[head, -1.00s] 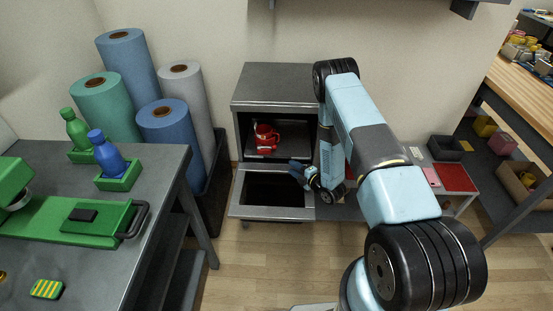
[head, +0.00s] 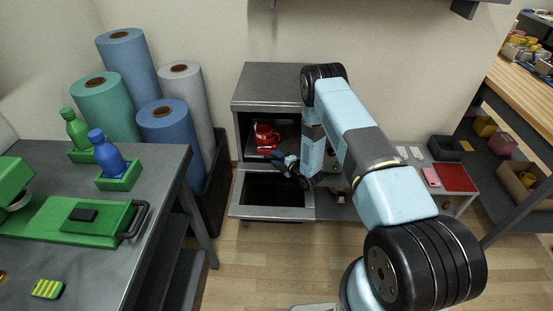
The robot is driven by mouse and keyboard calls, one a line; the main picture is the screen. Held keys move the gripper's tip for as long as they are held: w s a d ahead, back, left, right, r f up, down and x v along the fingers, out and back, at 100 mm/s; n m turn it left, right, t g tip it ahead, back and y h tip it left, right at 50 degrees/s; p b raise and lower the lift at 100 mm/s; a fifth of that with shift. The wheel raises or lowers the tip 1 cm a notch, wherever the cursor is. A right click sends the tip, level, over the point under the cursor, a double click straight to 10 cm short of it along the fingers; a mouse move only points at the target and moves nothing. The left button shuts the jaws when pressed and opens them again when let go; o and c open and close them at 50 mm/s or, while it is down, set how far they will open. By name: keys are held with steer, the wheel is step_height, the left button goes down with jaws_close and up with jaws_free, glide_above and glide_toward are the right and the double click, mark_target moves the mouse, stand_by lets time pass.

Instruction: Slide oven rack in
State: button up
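The oven (head: 277,82) is a grey metal box against the back wall, with its front door (head: 272,212) folded down open. Inside is the rack (head: 253,151), a grey tray, partly hidden by my arm on the right. A red mug (head: 266,135) stands on the rack. My gripper (head: 275,157) is at the oven opening, just below and in front of the mug, by the rack's front edge. It is too small to tell whether it is touching the rack or whether its fingers are apart.
A grey workbench (head: 150,165) with a green press (head: 75,222) is at the left. Tall blue, green and grey rolls (head: 165,122) stand left of the oven. A low shelf with a red tray (head: 456,177) is at the right. Wooden floor lies in front.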

steer(key=shift+c, duration=0.5)
jaws_close()
steer(key=shift+s+f, duration=0.1)
steer(key=shift+w+d, duration=0.25)
steer(key=shift+w, duration=1)
steer(key=shift+w+d, duration=0.2)
steer(key=shift+w, duration=1)
steer(key=shift+o, duration=0.5)
jaws_free()
steer(key=shift+w, duration=0.1)
steer(key=shift+a, duration=0.1)
